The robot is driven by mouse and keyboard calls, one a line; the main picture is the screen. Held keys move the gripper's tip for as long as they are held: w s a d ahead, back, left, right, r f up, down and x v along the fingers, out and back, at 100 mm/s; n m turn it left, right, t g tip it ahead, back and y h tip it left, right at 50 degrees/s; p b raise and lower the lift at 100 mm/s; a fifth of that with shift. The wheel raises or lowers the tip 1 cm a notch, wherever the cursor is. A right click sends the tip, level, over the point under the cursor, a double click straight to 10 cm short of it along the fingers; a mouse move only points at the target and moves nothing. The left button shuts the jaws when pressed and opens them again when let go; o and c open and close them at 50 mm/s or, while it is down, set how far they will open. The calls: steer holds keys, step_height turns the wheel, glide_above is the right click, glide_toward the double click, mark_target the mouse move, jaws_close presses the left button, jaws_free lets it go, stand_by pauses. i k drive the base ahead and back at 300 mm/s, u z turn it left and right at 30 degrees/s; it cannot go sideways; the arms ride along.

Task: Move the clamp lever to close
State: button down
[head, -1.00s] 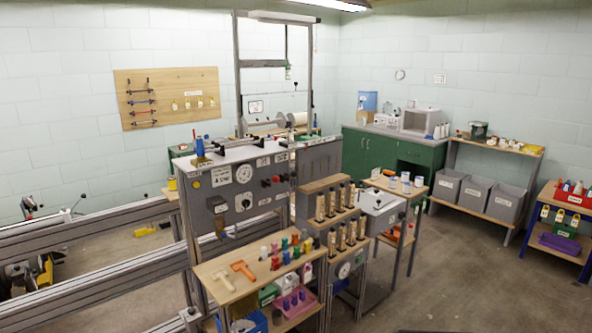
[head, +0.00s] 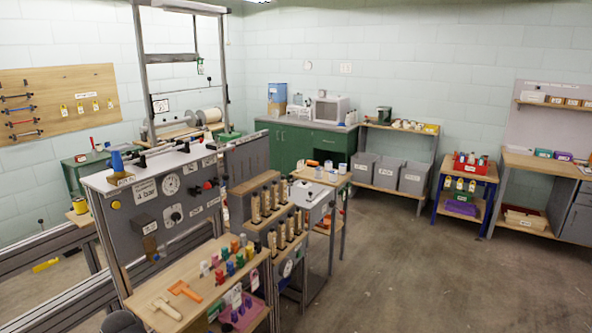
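The grey machine panel (head: 130,213) stands at the left, with a label reading about "4 bar" and a round white gauge (head: 170,185). Below the gauge is a dial with a black handle (head: 173,217). My gripper is not in view.
A wooden shelf (head: 150,296) with T-shaped tools and coloured pegs juts out before the panel. A wooden rack of bobbins (head: 240,208) stands right of it. Metal rails (head: 40,250) run along the left. The floor (head: 430,270) at the right is clear.

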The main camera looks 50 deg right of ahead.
mark_target(224, 176)
steer(key=z, duration=0.15)
steer(key=i, duration=1)
steer(key=z, duration=0.05)
